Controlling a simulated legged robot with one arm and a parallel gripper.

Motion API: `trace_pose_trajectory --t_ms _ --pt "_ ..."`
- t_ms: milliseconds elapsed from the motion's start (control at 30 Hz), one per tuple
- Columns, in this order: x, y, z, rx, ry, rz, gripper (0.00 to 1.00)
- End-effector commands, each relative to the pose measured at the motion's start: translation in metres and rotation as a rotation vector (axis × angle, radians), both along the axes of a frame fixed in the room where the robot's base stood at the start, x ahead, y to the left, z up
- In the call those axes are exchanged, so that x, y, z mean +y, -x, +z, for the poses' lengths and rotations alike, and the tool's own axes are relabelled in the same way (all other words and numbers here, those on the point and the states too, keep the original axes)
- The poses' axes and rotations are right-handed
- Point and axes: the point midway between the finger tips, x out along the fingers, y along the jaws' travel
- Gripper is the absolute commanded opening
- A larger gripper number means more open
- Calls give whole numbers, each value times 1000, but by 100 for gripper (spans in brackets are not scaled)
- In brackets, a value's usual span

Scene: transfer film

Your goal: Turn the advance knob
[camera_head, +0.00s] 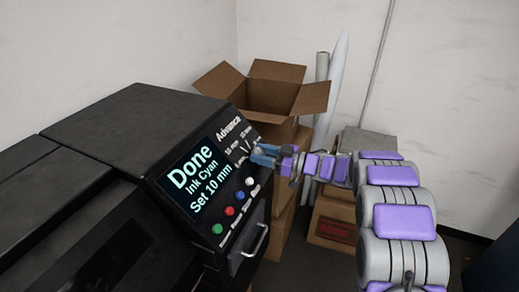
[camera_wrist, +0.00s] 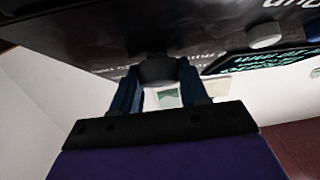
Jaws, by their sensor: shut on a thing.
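The black printer (camera_head: 140,120) stands at the left with an angled control panel. Its screen (camera_head: 197,178) reads "Done", "Ink Cyan", "Set 10 mm". The advance knob sits under the "Advance" label at the panel's upper right, mostly hidden by my gripper (camera_head: 262,155) in the head view. In the wrist view the dark round knob (camera_wrist: 158,70) lies between the two blue fingers of my gripper (camera_wrist: 158,82), which are shut on it. Tick marks and "10 mm" text show beside the knob in the head view.
Green, red, blue and white buttons (camera_head: 217,229) line the panel below the screen, with a drawer handle (camera_head: 256,240) beneath. Open cardboard boxes (camera_head: 272,95) stack behind the printer. White rolls (camera_head: 333,85) lean on the wall. More boxes (camera_head: 331,225) stand behind my arm.

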Motion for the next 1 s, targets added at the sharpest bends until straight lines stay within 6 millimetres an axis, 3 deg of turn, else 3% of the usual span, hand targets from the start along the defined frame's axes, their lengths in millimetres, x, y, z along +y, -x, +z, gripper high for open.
trace_pose_trajectory --t_ms 500,1000 --pt "-5 -4 2 -221 78 228 13" --pt "-4 -5 3 -303 106 313 13"
